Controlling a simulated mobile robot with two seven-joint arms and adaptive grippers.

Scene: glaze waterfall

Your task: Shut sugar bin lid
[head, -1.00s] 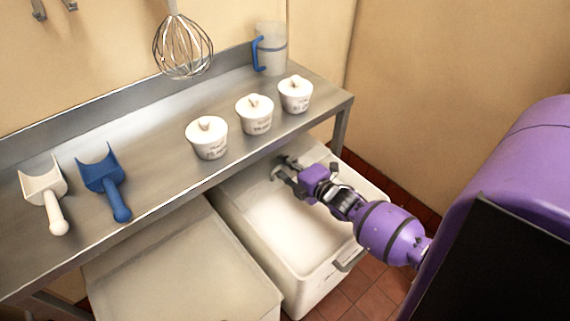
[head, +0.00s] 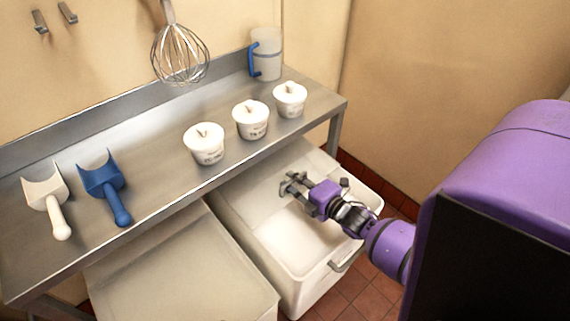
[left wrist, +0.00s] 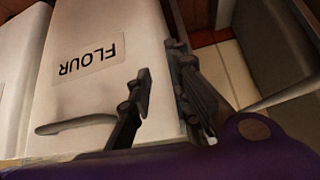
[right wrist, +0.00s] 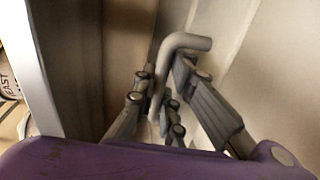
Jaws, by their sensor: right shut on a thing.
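The sugar bin (head: 318,292) stands half under the table on the right, its front part open with white contents (head: 290,240) showing. Its pale lid (head: 258,185) covers the rear part and runs back under the table. My right gripper (head: 291,184) is over the lid, shut on the lid handle. In the right wrist view the bent grey lid handle (right wrist: 187,42) lies between the fingers (right wrist: 165,78). My left gripper (left wrist: 158,72) shows only in the left wrist view, open and empty, near the bin labelled FLOUR (left wrist: 100,95).
A second bin (head: 180,275) with its top covered stands left of the sugar bin. The steel table (head: 150,165) overhangs both bins; it holds three white tubs (head: 252,122), a blue scoop (head: 105,185), a white scoop (head: 48,203) and a jug (head: 267,55). A whisk (head: 180,55) hangs above.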

